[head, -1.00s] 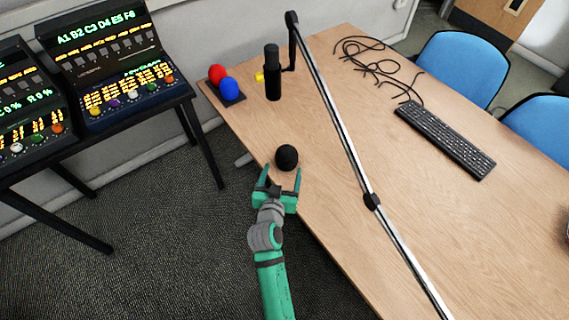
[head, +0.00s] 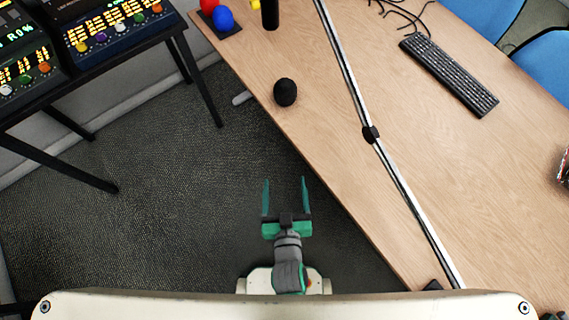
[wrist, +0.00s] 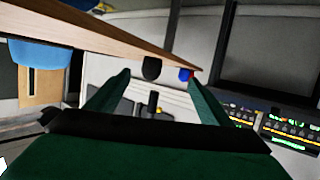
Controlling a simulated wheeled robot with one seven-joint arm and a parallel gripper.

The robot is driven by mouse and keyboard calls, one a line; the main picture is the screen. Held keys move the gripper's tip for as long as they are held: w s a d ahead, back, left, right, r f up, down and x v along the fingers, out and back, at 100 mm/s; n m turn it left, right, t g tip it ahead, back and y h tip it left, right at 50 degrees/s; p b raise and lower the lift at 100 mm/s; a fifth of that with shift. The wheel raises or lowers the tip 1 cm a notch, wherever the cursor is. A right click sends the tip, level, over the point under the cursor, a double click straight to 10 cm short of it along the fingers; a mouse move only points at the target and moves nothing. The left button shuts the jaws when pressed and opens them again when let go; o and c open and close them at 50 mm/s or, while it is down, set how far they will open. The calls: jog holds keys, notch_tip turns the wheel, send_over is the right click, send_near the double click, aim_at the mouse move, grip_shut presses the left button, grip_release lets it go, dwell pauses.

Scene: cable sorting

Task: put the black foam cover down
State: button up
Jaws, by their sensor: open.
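The black foam cover (head: 285,92) rests on the wooden table (head: 330,110) near its left edge, in the head view. It also shows as a dark rounded shape at the table edge in the wrist view (wrist: 152,68). My gripper (head: 285,183) is open and empty. It is off the table's left edge, over the dark carpet, well apart from the cover. In the wrist view its two green fingers (wrist: 158,85) are spread wide with nothing between them.
A silver microphone boom arm (head: 347,80) crosses the table right of the cover. Red and blue foam balls (head: 224,18) and a black microphone (head: 270,12) stand at the back. A keyboard (head: 449,74) lies right. Consoles (head: 105,25) stand on a dark table at left.

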jog(key=s+r+m, duration=0.1)
jog(key=s+r, duration=0.6)
jog(key=s, duration=0.6)
jog(key=shift+r+t+h, duration=0.25)
jog(key=shift+t+h, duration=0.15)
